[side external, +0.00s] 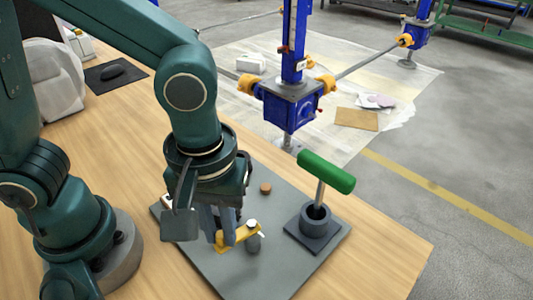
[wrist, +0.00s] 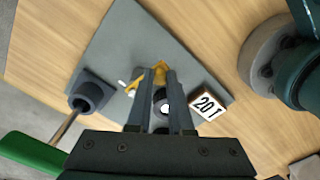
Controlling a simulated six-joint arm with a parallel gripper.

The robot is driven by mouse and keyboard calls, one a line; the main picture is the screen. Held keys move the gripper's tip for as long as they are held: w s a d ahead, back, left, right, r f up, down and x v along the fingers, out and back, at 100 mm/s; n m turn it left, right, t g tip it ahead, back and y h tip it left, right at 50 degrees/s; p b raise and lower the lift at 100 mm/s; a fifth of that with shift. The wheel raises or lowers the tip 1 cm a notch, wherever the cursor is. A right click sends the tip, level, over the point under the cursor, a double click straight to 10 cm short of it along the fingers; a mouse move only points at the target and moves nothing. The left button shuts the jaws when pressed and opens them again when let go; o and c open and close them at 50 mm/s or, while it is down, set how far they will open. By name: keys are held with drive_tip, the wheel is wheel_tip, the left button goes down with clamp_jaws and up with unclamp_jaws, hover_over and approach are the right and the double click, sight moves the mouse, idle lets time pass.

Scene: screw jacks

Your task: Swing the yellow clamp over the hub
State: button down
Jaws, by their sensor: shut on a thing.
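The yellow clamp (side external: 238,234) is a short bar low over the grey plate; its yellow end also shows in the wrist view (wrist: 160,70). My gripper (side external: 221,238) points down at the bar's left end, shut on it, with its two fingers (wrist: 160,82) on either side. A white tip sticks out near the bar's right end. A small dark grey cylinder (side external: 254,243) stands beside that end. A dark grey socket block (side external: 313,226), perhaps the hub, stands to the right, apart from the clamp. A rod with a green handle (side external: 327,171) rises from it. My fingers partly hide the clamp.
The grey plate (side external: 287,268) lies on the wooden table (side external: 385,262). A small brown peg (side external: 265,188) stands on it behind the clamp. A marked white block (wrist: 207,105) sits by my fingers. The tall green handle is an obstacle on the right. The plate's front is clear.

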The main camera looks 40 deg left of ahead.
drive_tip(key=a+m, duration=0.1)
drive_tip(key=m, duration=0.3)
drive_tip(key=shift+w+a, duration=0.35)
drive_tip(key=shift+a, duration=0.05)
drive_tip(key=m, duration=0.2)
drive_tip(key=w+a+m, duration=0.1)
drive_tip(key=m, duration=0.1)
drive_tip(key=shift+a, duration=0.1)
drive_tip(key=m, duration=0.1)
drive_tip(key=w+m, duration=0.1)
drive_tip(key=m, duration=0.1)
drive_tip(key=a+m, duration=0.1)
drive_tip(key=shift+w, duration=0.35)
drive_tip(key=shift+w+m, duration=0.4)
drive_tip(key=shift+m, duration=0.6)
drive_tip(key=shift+w+m, duration=0.4)
drive_tip(key=shift+m, duration=0.6)
drive_tip(key=shift+w, duration=0.1)
drive_tip(key=c, duration=0.8)
unclamp_jaws()
